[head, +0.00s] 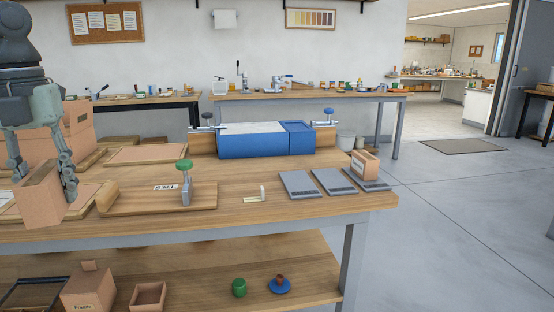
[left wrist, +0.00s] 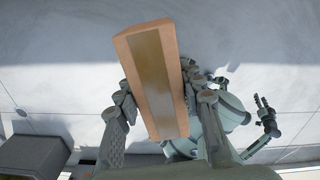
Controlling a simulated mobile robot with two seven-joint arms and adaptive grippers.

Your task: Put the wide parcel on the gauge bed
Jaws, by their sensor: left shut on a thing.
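A long tan parcel (head: 42,196) is in my left gripper (head: 46,178) at the left of the head view, in front of the workbench. No readable label marks a gauge bed; a wooden board (head: 140,200) with a green-knobbed clamp (head: 185,170) and a small label lies on the bench. A second gripper, apparently my right (left wrist: 266,116), shows small in the left wrist view; its opening is unclear.
A blue block fixture (head: 252,140) with side clamps stands at the bench's back. Grey plates (head: 300,184) lie at the right, with a small tan box (head: 365,163) on one. Larger cartons (head: 80,125) stand behind my left gripper. Bare wood (head: 240,180) lies mid-bench.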

